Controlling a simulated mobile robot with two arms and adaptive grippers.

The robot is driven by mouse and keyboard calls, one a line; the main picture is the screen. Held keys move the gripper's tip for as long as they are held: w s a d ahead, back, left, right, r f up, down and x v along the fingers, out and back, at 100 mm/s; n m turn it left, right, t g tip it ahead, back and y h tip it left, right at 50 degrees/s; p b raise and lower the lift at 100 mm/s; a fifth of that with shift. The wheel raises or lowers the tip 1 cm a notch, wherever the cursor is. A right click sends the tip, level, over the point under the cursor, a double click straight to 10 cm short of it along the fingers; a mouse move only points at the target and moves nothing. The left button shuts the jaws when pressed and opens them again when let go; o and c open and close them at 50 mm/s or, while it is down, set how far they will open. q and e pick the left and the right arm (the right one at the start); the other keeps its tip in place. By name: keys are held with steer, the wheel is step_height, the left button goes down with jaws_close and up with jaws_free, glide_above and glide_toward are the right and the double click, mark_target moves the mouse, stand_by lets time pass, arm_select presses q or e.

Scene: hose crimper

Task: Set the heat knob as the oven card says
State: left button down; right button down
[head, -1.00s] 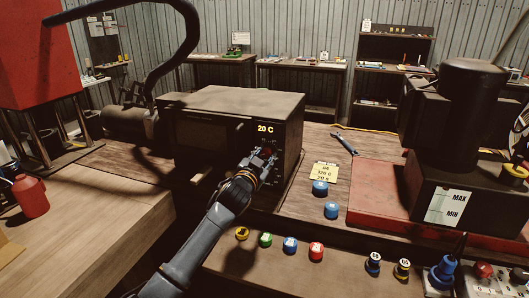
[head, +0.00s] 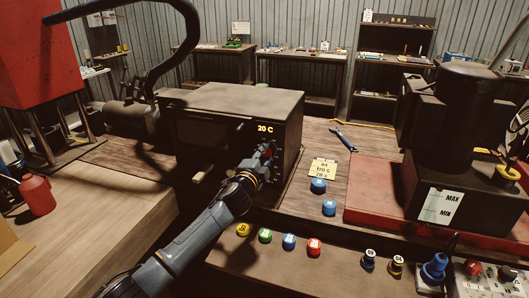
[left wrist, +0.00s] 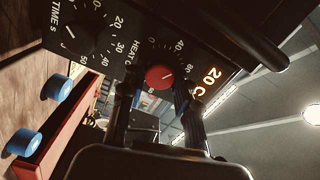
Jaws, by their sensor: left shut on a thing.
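The dark oven (head: 238,112) stands on the bench with a lit "20 C" display (head: 265,128). Its red heat knob (left wrist: 159,77) shows in the left wrist view, beside a dial marked HEAT C with 40 and 80. A pale mark on the knob points roughly to the picture's upper right. My left gripper (head: 264,160) is shut on this knob, one finger on each side of it, and hides most of it in the head view. The yellow oven card (head: 323,169) lies right of the oven; its small print seems to include "120 C". My right gripper is not in view.
A black TIME S knob (left wrist: 85,35) is beside the heat knob. Blue caps (head: 318,186) lie by the card, and several coloured buttons line the bench front. A blue-handled tool (head: 344,139) and a red-based machine (head: 405,205) are to the right.

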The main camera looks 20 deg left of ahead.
arm_select(q)
steer(key=m+p, duration=0.1)
steer(key=m, duration=0.3)
steer(key=shift+m, duration=0.4)
steer(key=m+p, duration=0.2)
steer(key=m, duration=0.1)
steer(key=shift+m, duration=0.3)
steer(key=m+p, duration=0.2)
steer(key=m, duration=0.3)
steer(key=shift+f+m+p, duration=0.1)
steer(key=shift+m+p, duration=0.4)
steer(key=shift+m, duration=1.1)
steer(key=c, duration=1)
jaws_free()
